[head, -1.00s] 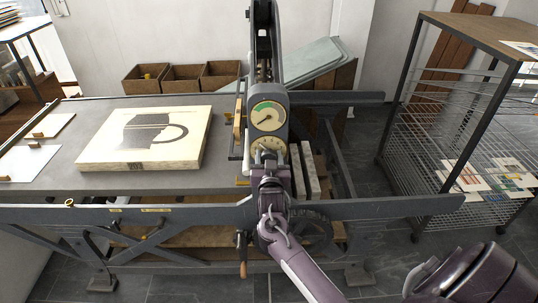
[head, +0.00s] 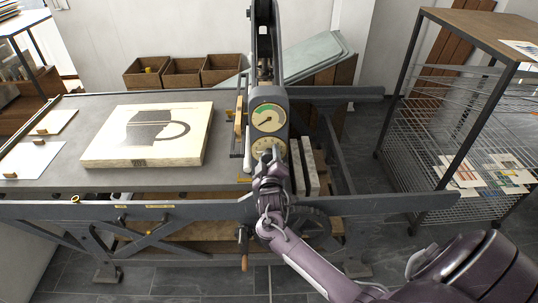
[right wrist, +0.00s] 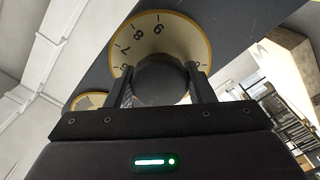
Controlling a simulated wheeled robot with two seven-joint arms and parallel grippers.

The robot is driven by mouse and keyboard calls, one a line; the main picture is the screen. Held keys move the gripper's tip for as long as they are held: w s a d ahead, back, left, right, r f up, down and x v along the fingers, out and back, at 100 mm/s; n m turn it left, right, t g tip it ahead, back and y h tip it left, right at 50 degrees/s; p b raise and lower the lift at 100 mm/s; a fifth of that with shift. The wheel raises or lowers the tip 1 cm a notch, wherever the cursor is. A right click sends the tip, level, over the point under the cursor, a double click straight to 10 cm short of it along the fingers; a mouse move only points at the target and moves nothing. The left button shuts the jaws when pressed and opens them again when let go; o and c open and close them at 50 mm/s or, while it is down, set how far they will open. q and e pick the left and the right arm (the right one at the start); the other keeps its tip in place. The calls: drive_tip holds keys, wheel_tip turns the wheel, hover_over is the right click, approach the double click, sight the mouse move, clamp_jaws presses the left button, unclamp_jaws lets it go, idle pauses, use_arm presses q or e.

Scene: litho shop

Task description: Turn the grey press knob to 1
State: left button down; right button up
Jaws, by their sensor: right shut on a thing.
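The grey press knob (right wrist: 163,80) is dark and round in the right wrist view. It stands in front of a cream dial plate (right wrist: 180,36) with a gold rim and black numbers, of which 7, 8 and 9 are readable. My right gripper (right wrist: 162,85) is shut on the knob, one finger on each side. Its pointer mark and the number 1 cannot be made out. In the head view my right gripper (head: 267,160) covers the knob and the lower part of the dial plate (head: 261,144). My left gripper is not in view.
A round gauge (head: 269,117) with a green sector sits just above the dial on the press column. The press bed (head: 60,180) carries a pale block (head: 110,143) with a dark print. A wire rack (head: 440,120) stands at the right. Wooden boxes (head: 183,79) are behind.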

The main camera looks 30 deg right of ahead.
sight(269, 160)
drive_tip(key=shift+f+n+p, duration=0.1)
drive_tip(key=shift+n+p, duration=0.25)
drive_tip(key=shift+n, duration=0.65)
drive_tip(key=o, duration=1)
drive_tip(key=shift+c, duration=0.2)
drive_tip(key=b+v, duration=0.2)
drive_tip(key=v, duration=0.4)
drive_tip(key=shift+s+a, duration=0.2)
drive_tip(key=shift+s, duration=0.15)
drive_tip(key=shift+s+a, duration=0.25)
drive_tip(key=shift+s, duration=0.2)
